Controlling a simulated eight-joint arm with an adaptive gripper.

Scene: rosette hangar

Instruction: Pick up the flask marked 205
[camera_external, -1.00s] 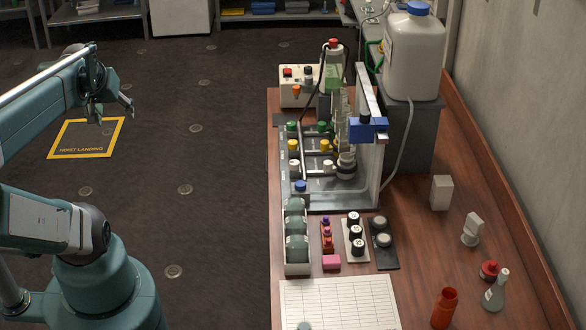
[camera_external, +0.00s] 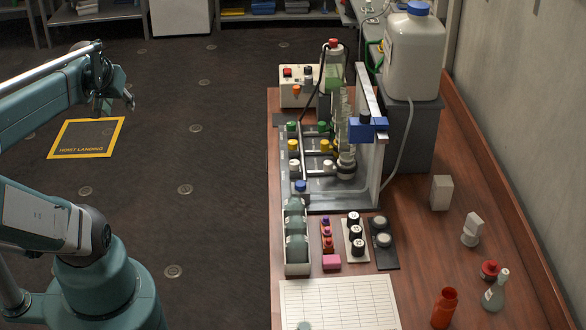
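No marking 205 is legible in this view, so I cannot tell which vessel carries it. A small conical flask (camera_external: 495,291) with a narrow neck and greyish contents stands upright at the lower right of the bench. My gripper (camera_external: 116,104) is at the upper left, over the floor and well away from the bench. Its fingers look spread apart, with nothing between them.
An orange-red bottle (camera_external: 444,308) and a red-capped item (camera_external: 489,270) stand near the flask. A metal-framed apparatus (camera_external: 373,150) rises mid-bench, with a big white jug (camera_external: 413,55) behind it. A gridded sheet (camera_external: 340,303) lies flat in front. The wall borders the bench's right.

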